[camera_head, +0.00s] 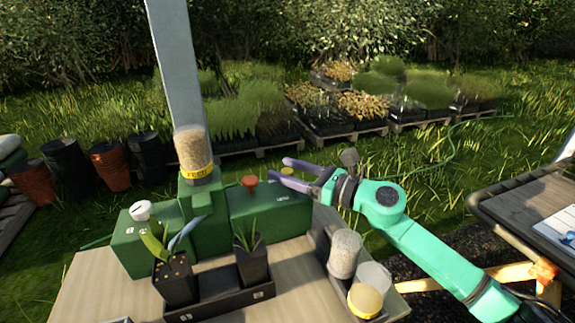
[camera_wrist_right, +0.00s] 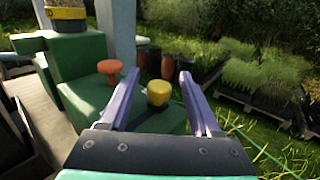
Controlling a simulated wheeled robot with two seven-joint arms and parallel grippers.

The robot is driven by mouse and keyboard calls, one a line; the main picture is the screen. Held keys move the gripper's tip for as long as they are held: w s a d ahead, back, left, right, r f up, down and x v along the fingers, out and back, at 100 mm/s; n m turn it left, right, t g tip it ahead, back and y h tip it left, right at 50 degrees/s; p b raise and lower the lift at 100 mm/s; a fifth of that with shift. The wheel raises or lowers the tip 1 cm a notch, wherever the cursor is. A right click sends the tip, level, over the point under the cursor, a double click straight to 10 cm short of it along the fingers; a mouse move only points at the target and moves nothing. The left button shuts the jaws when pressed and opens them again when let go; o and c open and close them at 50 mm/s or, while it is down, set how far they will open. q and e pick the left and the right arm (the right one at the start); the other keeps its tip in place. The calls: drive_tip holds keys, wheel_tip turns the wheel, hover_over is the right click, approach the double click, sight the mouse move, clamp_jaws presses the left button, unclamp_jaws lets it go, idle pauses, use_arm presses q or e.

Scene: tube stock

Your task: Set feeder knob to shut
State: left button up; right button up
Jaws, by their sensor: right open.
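A green feeder machine (camera_head: 206,225) stands on the table, with a clear hopper of grain (camera_head: 191,147) banded in yellow and marked FEED. Its top bears a white knob (camera_head: 140,210), an orange-red knob (camera_head: 249,182) and a yellow knob (camera_head: 287,171). I cannot tell which is the feeder knob or read any setting. My right gripper (camera_head: 277,170) is open by the yellow knob. In the right wrist view the yellow knob (camera_wrist_right: 159,93) appears between the open purple fingers (camera_wrist_right: 160,76), with the orange knob (camera_wrist_right: 110,67) left of them. Contact is unclear. My left gripper is out of view.
A black tray (camera_head: 221,307) with potted plants sits at the table front. Jars (camera_head: 344,253) stand in a dark rack at right. A grey post (camera_head: 178,65) rises behind the hopper. Another table (camera_head: 515,205) is at far right.

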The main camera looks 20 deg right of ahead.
clamp_jaws()
idle(1.4)
